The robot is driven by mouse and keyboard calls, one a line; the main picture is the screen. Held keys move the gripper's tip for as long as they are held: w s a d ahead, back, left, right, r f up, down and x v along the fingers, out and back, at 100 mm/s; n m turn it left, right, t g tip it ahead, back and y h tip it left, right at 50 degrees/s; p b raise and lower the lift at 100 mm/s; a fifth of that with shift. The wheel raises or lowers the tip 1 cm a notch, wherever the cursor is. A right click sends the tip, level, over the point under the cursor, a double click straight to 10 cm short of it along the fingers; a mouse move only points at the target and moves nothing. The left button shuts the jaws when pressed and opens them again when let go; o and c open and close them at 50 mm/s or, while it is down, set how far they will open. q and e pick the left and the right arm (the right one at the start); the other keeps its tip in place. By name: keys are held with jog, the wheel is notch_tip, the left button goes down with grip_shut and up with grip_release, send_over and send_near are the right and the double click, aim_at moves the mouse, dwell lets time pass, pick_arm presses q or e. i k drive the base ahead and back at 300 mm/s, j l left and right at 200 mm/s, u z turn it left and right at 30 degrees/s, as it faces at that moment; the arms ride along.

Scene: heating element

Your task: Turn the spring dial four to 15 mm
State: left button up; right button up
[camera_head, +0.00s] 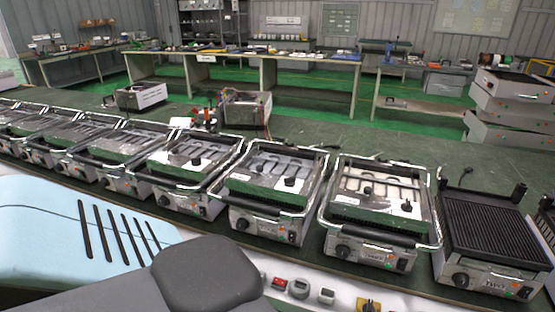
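Several contact grills stand in a row on the green bench. Each of the nearer ones has a black front knob, such as the front knob (342,251) of the right-centre grill (372,240) and the front knob (241,224) of the middle grill (265,228). Small black knobs also show on top, such as the top knob (406,206) on the right-centre grill and the top knob (290,181) on the middle grill. I cannot tell which is spring dial four, and no millimetre scale is readable. Neither gripper is in view.
A ribbed grill plate (495,225) stands open at the right. A pale front strip carries a red switch (278,283), a round grey control (299,288) and a yellow control (368,305). More grills are stacked at the back right (512,100).

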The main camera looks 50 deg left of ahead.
aim_at(289, 182)
jog(key=k+j, duration=0.1)
jog(key=j, duration=0.25)
jog(key=k+j, duration=0.1)
jog(key=j, duration=0.25)
jog(key=k+j, duration=0.15)
jog(key=j, duration=0.2)
jog(key=k+j, duration=0.1)
jog(key=j, duration=0.25)
jog(key=k+j, duration=0.1)
jog(key=j, duration=0.25)
